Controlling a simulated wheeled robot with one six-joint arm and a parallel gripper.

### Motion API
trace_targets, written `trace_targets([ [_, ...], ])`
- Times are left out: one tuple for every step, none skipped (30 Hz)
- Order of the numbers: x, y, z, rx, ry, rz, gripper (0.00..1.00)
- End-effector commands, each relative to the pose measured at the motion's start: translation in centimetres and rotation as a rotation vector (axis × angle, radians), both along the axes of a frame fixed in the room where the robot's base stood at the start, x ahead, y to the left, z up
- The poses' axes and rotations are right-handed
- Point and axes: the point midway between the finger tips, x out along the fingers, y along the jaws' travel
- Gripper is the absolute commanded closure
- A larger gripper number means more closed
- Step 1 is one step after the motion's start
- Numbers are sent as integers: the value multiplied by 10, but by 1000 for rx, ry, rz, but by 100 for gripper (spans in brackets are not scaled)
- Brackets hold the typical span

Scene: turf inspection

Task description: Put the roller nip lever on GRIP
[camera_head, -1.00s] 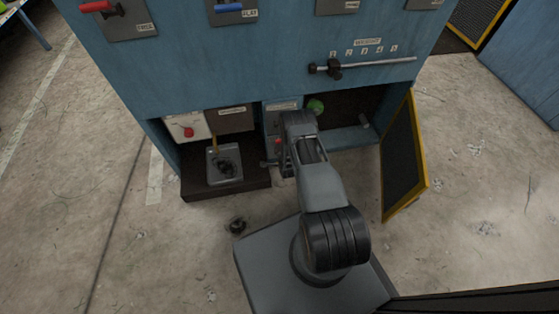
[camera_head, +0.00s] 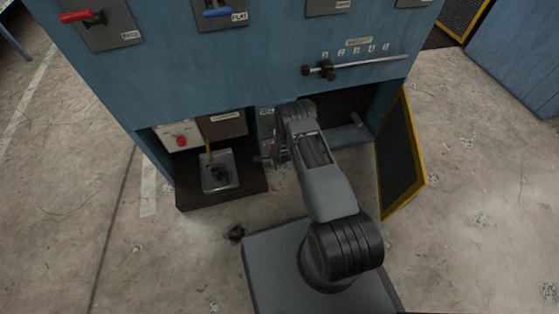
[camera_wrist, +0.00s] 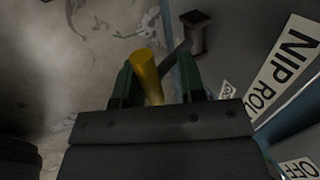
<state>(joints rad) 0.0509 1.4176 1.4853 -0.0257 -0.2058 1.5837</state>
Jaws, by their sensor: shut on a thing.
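The nip roller lever has a yellow handle (camera_wrist: 147,75) and a dark arm that runs to a square pivot (camera_wrist: 196,30), seen in the wrist view. My gripper (camera_wrist: 158,82) has its green fingers either side of the handle and is shut on it. A white label (camera_wrist: 285,70) reading "NIP RO…" is on the panel to the right. A second label (camera_wrist: 300,169), partly cut off, starts with "OF". A small label (camera_wrist: 226,92) starting with "G" is partly hidden by my gripper. In the head view my arm hides the lever and most of its narrow panel (camera_head: 267,117).
The blue machine (camera_head: 270,70) has an open lower bay around my arm. A dark mesh guard with a yellow frame (camera_head: 402,155) stands open at right. A metal tray (camera_head: 219,170) sits on a dark ledge at left. A small dark object (camera_head: 235,232) lies on the floor.

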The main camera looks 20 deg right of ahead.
Motion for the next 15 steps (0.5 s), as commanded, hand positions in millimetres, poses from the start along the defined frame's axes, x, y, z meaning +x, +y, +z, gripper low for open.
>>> trace_targets([
  [0,0,-2,1,-2,-2,100],
  [0,0,-2,1,-2,-2,100],
  [0,0,-2,1,-2,-2,100],
  [0,0,-2,1,-2,-2,100],
  [0,0,-2,1,-2,-2,100],
  [0,0,-2,1,-2,-2,60],
  [0,0,-2,1,-2,-2,57],
  [0,0,-2,1,-2,-2,54],
  [0,0,-2,1,-1,-2,50],
  [0,0,-2,1,-1,-2,48],
  [0,0,-2,1,-1,-2,45],
  [0,0,-2,1,-1,-2,41],
  [0,-1,-2,1,-1,-2,38],
  [0,-1,-2,0,-1,-2,36],
  [0,-1,-1,0,-1,-2,36],
])
